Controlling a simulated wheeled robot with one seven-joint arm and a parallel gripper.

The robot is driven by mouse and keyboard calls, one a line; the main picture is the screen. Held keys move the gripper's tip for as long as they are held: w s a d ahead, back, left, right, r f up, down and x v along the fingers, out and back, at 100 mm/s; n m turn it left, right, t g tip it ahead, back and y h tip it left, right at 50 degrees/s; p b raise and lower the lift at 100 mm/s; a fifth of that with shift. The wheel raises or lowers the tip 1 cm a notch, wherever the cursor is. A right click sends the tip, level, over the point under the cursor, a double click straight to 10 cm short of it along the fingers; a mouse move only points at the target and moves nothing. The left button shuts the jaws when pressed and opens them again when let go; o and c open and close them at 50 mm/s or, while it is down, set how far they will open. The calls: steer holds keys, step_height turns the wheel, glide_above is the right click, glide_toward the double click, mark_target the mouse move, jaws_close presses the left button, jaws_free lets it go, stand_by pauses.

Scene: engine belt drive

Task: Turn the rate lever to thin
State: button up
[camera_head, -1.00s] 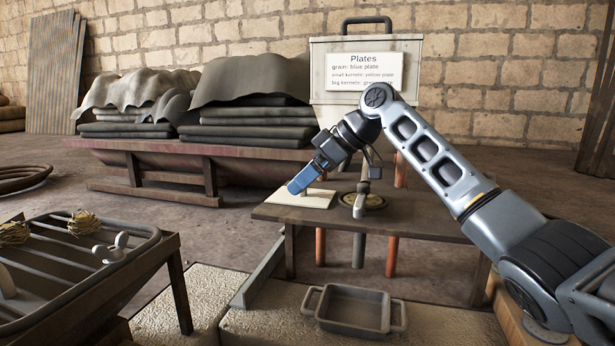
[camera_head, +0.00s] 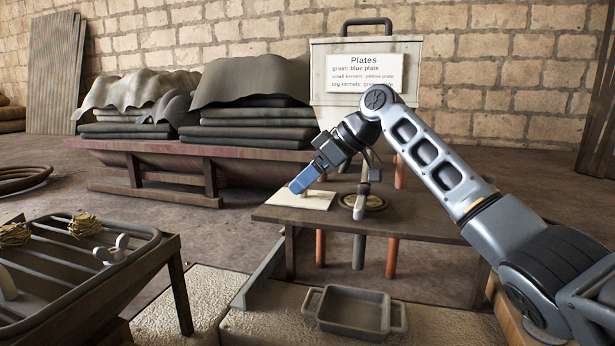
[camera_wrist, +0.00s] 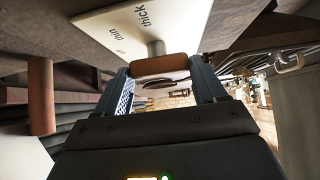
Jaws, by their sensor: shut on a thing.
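The rate lever (camera_wrist: 165,65) has a brown rounded handle on a pale stub that rises from a white board (camera_wrist: 125,18). The board carries the words "thick" and "thin" and a smaller, hard-to-read mark. The handle lies between the two fingers of my gripper (camera_wrist: 163,82), which is shut on it. In the head view, my blue-tipped gripper (camera_head: 302,181) is over the white board (camera_head: 314,201), and the lever is mostly hidden by it. I cannot tell exactly which word the lever points to.
The board lies on a low wooden table (camera_head: 420,225) with a grey spout over a round dish (camera_head: 377,202) just right of my gripper. A sign headed "Plates" (camera_head: 362,72) stands behind. A grey tray (camera_head: 352,312) is in front, and a slatted rack (camera_head: 60,265) is at left.

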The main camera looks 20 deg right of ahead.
steer(key=shift+a+r, duration=0.1)
steer(key=shift+r, duration=0.05)
steer(key=m+t+h+p, duration=0.1)
steer(key=p, duration=0.1)
steer(key=m+h+p, duration=0.1)
steer(key=m+p, duration=0.1)
steer(key=m+t+h+p, duration=0.1)
steer(key=m+p, duration=0.1)
steer(key=shift+s+a+r+t+p, duration=0.1)
steer(key=shift+s+a+t+p, duration=0.15)
steer(key=shift+t+p, duration=0.1)
steer(key=m+h+p, duration=0.2)
steer(key=m+p, duration=0.1)
steer(key=shift+t, duration=0.25)
steer(key=shift+f+m+h, duration=0.25)
steer(key=shift+m+h, duration=0.05)
steer(key=o, duration=1)
steer(key=shift+o, duration=0.2)
steer(key=shift+r, duration=0.1)
steer(key=v, duration=0.7)
steer(key=shift+s+r, duration=0.15)
steer(key=shift+s, duration=0.1)
